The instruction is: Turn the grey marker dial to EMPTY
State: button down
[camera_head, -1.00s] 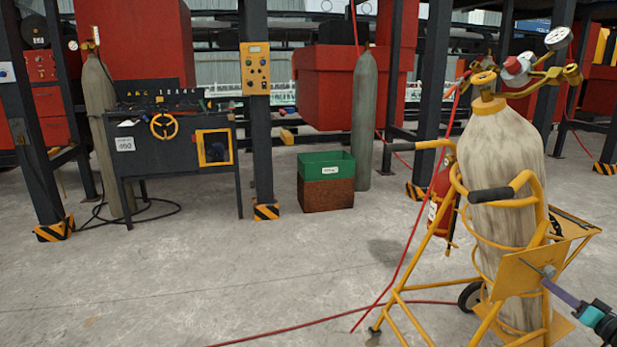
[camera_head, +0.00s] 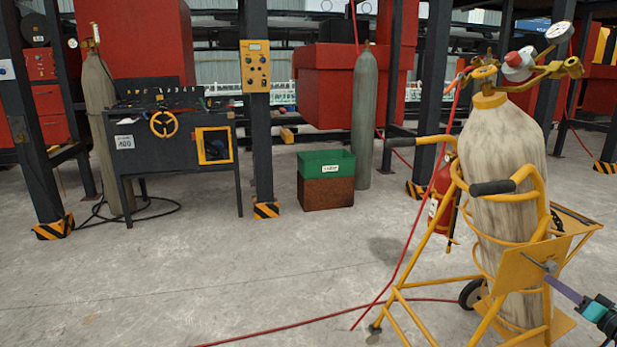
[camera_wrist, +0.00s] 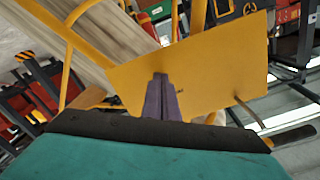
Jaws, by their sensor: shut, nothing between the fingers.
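The yellow plate (camera_head: 522,282) is fixed to the frame of a yellow cylinder trolley at the right of the head view, and it also shows in the wrist view (camera_wrist: 225,65). A small grey dial (camera_head: 550,266) sits on its face. My gripper (camera_head: 549,279) has purple fingers, shut together and empty, with their tips at or very near the dial. In the wrist view my gripper (camera_wrist: 160,77) points at the plate and covers most or all of the dial. I cannot tell whether they touch. A tiny dark mark beside the fingers is too small to read.
The trolley carries a worn gas cylinder (camera_head: 505,145) with a valve and gauge (camera_head: 558,32) on top. A red extinguisher (camera_head: 441,195) hangs at its side. A red hose (camera_head: 300,323) lies on the floor. A workbench (camera_head: 175,150) and a green-and-rust bin (camera_head: 326,182) stand behind; the middle floor is clear.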

jog(key=shift+a+f+b, duration=0.15)
jog(key=shift+f+b, duration=0.15)
jog(key=shift+s, duration=0.1)
jog(key=shift+s+f, duration=0.1)
jog(key=shift+s, duration=0.35)
jog(key=b+v, duration=0.2)
jog(key=v, duration=0.3)
dwell(0.3)
jog(key=shift+s, duration=0.15)
